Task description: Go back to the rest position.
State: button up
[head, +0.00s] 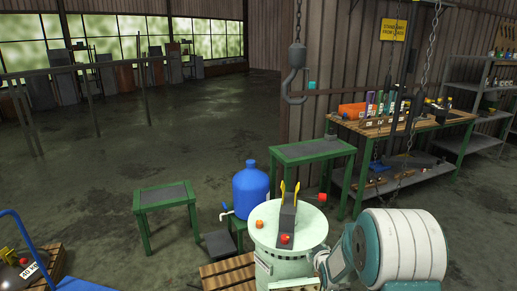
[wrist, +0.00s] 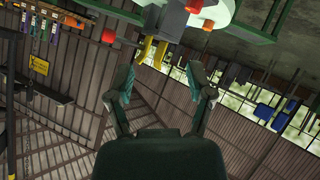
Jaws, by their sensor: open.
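My gripper (wrist: 160,70) is open and empty in the wrist view, its two dark fingers spread apart. The disperser, a pale green drum (head: 284,254), stands at the lower middle of the head view. It carries a grey block (head: 289,217) with two yellow prongs and red and orange knobs. In the wrist view, the yellow prongs (wrist: 152,52) show just beyond the fingers, apart from them. The drum's pale top (wrist: 218,12) is at the upper edge there. My white and teal arm fills the lower right of the head view, and the gripper cannot be made out there.
A blue jug (head: 250,190) stands behind the drum, near two green tables (head: 166,195) (head: 312,151). A workbench (head: 440,125) with bottles and an orange bin stands at right. A hook (head: 296,75) and chains hang overhead.

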jog(key=s+a+r+m+g, duration=0.1)
jog(key=s+r+m+g, duration=0.2)
jog(key=s+r, duration=1.2)
jog(key=s+a+r+m+g, duration=0.1)
jog(key=s+r, duration=0.2)
jog(key=s, duration=0.9)
jog(key=s+a+r+m+g, duration=0.1)
jog(key=s+r+g, duration=0.1)
jog(key=s, duration=0.9)
jog(key=shift+s+a+r+m, duration=0.3)
jog(key=shift+s+r, duration=0.05)
jog(key=shift+r, duration=0.45)
